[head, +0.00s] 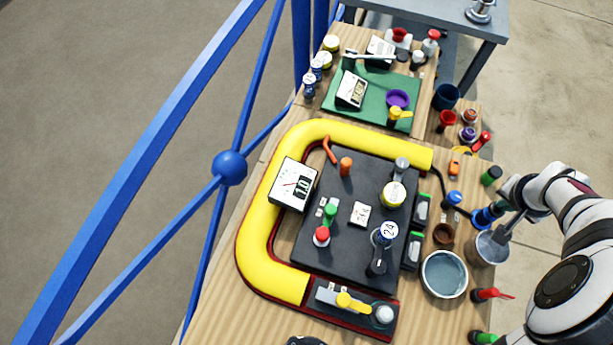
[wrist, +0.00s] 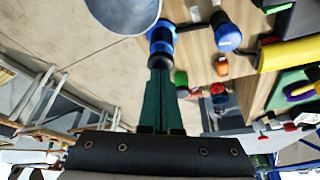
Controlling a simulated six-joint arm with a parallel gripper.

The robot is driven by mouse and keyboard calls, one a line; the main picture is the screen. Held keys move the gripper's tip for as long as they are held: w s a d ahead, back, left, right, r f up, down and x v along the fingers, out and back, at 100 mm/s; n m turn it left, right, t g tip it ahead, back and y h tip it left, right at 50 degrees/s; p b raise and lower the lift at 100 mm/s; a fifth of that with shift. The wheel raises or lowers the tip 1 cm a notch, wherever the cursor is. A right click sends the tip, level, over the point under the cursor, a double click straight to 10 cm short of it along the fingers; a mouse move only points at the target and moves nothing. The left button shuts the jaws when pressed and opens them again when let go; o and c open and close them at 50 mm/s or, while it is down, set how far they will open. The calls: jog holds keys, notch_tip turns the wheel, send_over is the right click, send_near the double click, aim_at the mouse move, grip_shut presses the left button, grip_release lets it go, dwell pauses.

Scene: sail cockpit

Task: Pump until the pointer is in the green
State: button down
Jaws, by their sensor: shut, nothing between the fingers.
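A white gauge (head: 293,184) stands at the left of the dark panel, against the yellow tube. It has a thin dark pointer and the figures 1.0; its exact reading and any green band are too small to tell. A blue fitting with a black collar (head: 485,215) stands at the right edge of the table; it also shows in the wrist view (wrist: 160,40). Whether it is the pump is unclear. My gripper (wrist: 160,75) is shut and empty, its dark green fingers pointing at the black collar. Whether they touch it, I cannot tell.
A grey bucket (head: 487,249) and a round bowl (head: 444,274) stand beside the blue fitting. A blue-capped item (head: 453,198) is to its left. The dark panel (head: 330,255) carries several knobs and levers. Blue rails (head: 229,168) run along the left. Open floor lies to the upper right.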

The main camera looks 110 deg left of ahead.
jog(key=shift+f, duration=0.55)
jog(key=shift+r, duration=0.8)
jog(key=shift+f, duration=0.8)
jog(key=shift+r, duration=0.8)
notch_tip(320, 180, up, 6)
